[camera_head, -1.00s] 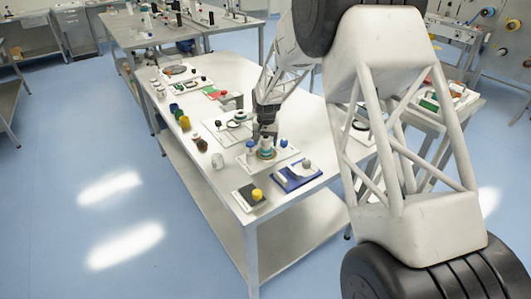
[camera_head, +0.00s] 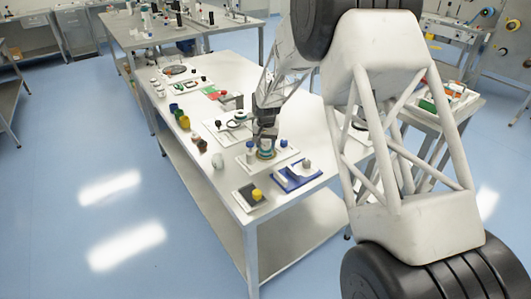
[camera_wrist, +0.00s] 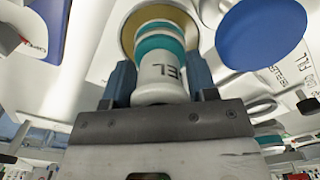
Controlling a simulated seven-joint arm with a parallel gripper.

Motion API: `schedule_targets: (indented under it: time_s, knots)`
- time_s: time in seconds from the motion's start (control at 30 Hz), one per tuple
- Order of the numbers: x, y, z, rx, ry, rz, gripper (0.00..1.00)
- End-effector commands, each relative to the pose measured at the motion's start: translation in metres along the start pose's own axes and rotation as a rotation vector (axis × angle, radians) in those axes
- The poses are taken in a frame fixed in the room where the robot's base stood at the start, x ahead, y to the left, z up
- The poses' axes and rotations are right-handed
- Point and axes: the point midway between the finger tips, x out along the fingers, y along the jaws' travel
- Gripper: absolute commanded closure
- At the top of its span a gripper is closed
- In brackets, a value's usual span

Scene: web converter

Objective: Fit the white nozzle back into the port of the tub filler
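The white nozzle (camera_wrist: 160,77) has teal bands and dark lettering. In the wrist view it sits between the two blue-grey fingers of my gripper (camera_wrist: 160,85), which touch its sides. Past the nozzle's far end a gold-coloured ring (camera_wrist: 128,35) shows around the upper teal band, on the tub filler. In the head view my gripper (camera_head: 265,138) points down over the tub filler's teal and gold part (camera_head: 266,154). The fingers hide most of the nozzle there. I cannot tell how deep the nozzle sits in the port.
A blue tray (camera_head: 297,177) and a dark pad with a yellow piece (camera_head: 257,194) lie near the table's front. A white cup (camera_head: 217,161) stands left.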

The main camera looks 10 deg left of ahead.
Motion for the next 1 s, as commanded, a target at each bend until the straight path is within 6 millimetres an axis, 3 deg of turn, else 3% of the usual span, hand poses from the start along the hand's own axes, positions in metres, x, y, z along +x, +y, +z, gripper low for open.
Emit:
schedule_targets:
  time_s: [0.03,0.3,1.0]
  knots:
    - [0.0,0.0,0.0,0.0,0.0,0.0,0.55]
    - [0.0,0.0,0.0,0.0,0.0,0.0,0.93]
    - [-0.019,0.0,0.0,0.0,0.0,0.0,0.93]
